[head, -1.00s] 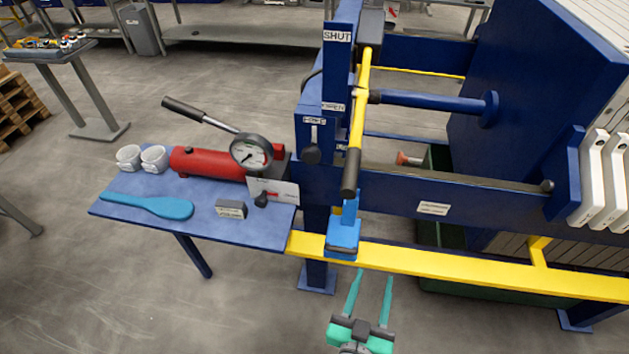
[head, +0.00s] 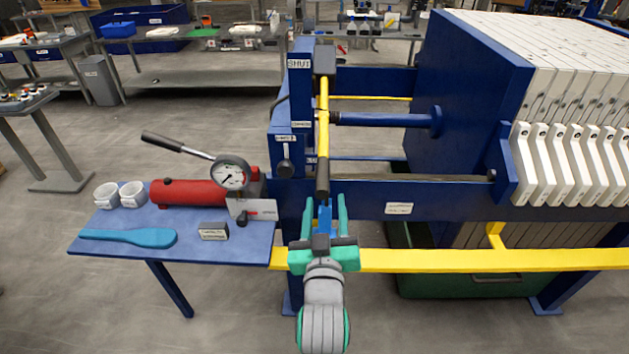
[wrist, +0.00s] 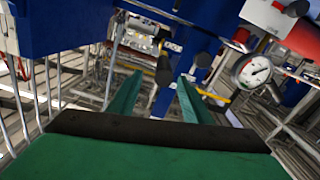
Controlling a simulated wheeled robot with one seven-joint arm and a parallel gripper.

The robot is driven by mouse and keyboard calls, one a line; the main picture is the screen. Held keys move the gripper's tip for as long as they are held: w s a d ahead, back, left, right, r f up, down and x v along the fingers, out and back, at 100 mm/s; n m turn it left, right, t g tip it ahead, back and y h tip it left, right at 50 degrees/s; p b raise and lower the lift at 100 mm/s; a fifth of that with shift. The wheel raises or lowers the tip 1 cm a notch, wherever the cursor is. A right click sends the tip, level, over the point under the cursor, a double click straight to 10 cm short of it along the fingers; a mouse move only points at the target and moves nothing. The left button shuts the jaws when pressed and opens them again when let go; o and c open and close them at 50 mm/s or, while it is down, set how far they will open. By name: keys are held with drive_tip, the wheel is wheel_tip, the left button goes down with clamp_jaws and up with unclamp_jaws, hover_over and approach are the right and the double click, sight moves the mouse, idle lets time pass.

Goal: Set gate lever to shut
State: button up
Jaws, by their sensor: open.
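The gate lever (head: 322,120) is a yellow bar with a black grip (head: 322,178) at its lower, near end. Its upper end is by the SHUT label (head: 299,63) on the blue post; a smaller label (head: 300,125), hard to read, sits lower. My gripper (head: 325,202) is open, its green fingers pointing up, one on each side of the space just below the grip. I cannot tell whether they touch it. In the wrist view, a dark round end (wrist: 164,72), probably the grip, shows between my fingertips, beyond them.
A blue side table (head: 240,262) at left holds a red pump (head: 185,191) with a gauge (head: 230,174), white cups and a blue paddle (head: 130,237). A yellow rail (head: 480,260) runs across low. White filter plates (head: 570,165) stand at right. A blue part behind my gripper is mostly hidden.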

sight(324, 175)
drive_tip(key=shift+w+a+r, duration=0.1)
drive_tip(key=shift+w+a, duration=0.1)
drive_tip(key=w, duration=1)
drive_tip(key=shift+w+a, duration=0.15)
drive_tip(key=shift+w, duration=0.15)
drive_tip(key=shift+a, duration=0.2)
drive_tip(key=shift+s+d, duration=0.1)
drive_tip(key=shift+d, duration=0.1)
clamp_jaws()
drive_tip(key=shift+d, duration=0.1)
